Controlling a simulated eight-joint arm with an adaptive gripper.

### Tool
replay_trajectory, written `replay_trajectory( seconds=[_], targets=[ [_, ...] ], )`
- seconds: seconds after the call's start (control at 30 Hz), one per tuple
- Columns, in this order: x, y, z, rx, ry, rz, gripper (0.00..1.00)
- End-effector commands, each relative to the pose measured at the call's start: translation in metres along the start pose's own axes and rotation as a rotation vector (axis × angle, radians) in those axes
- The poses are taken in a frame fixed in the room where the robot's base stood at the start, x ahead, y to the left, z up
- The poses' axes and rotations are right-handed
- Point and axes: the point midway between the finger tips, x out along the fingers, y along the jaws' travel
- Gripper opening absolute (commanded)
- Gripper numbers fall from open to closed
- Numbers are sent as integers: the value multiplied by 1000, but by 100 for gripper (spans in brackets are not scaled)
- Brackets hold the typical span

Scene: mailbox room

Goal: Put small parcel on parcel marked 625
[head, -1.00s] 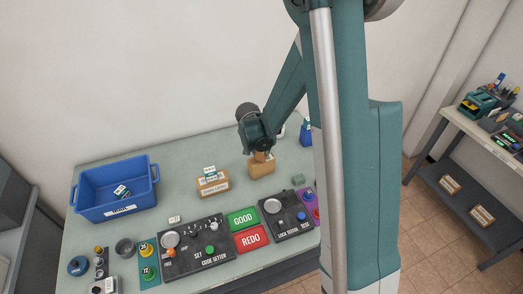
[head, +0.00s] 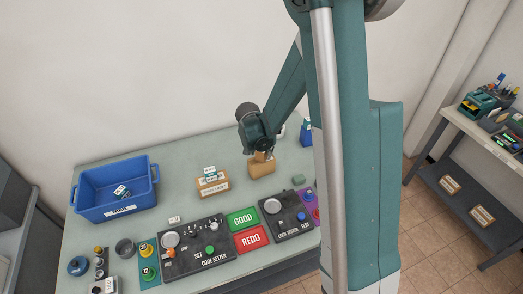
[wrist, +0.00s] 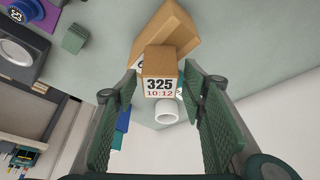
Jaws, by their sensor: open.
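A small brown parcel (wrist: 160,70) shows in the wrist view with a label reading 325 and 10:12. It lies between the two fingertips of my gripper (wrist: 161,82), which is open with a gap visible on each side. A larger brown parcel (wrist: 172,28) is right behind the small one; its own number is hidden. In the head view the larger parcel (head: 262,170) stands on the table, with the small parcel (head: 261,156) seemingly on top of it. My gripper (head: 259,150) is directly above, its fingers hard to make out.
A blue bin (head: 100,203) stands on the left of the table. A cardboard card holder (head: 212,186) stands left of the parcels. A code setter panel (head: 195,248), green GOOD (head: 242,218) and red REDO (head: 251,239) pads, and another panel (head: 288,216) line the front. A small green block (head: 298,180) is right of the parcels.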

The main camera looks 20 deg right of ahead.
Motion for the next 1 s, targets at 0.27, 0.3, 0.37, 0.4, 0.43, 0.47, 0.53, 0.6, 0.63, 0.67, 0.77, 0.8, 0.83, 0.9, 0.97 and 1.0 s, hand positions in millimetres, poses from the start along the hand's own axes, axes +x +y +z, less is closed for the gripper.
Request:
replay_trajectory(
  seconds=[0.27, 0.3, 0.37, 0.4, 0.43, 0.47, 0.53, 0.6, 0.63, 0.67, 0.77, 0.8, 0.83, 0.9, 0.97, 1.0],
  targets=[
    [-21, 0, 0, 0, 0, 0, 42],
    [-25, 0, 0, 0, 0, 0, 42],
    [-31, 0, 1, 0, 0, 0, 42],
    [-36, 0, 1, 0, 0, 0, 42],
    [-39, 0, 0, -1, 0, 0, 42],
    [-42, 0, 0, -1, 0, 0, 42],
    [-49, 0, 1, -1, 0, 0, 42],
    [-56, 0, 1, -1, 0, 0, 42],
    [-60, 0, 1, -1, 0, 0, 42],
    [-63, 0, 1, -1, 0, 0, 42],
    [-74, 0, 1, -1, 0, 0, 42],
    [-78, 0, 0, -1, 0, 0, 42],
    [-81, 0, 0, -1, 0, 0, 42],
    [-88, 0, 0, 0, 0, 0, 42],
    [-94, 0, 0, 0, 0, 0, 42],
    [-98, 0, 0, 0, 0, 0, 42]
  ],
)
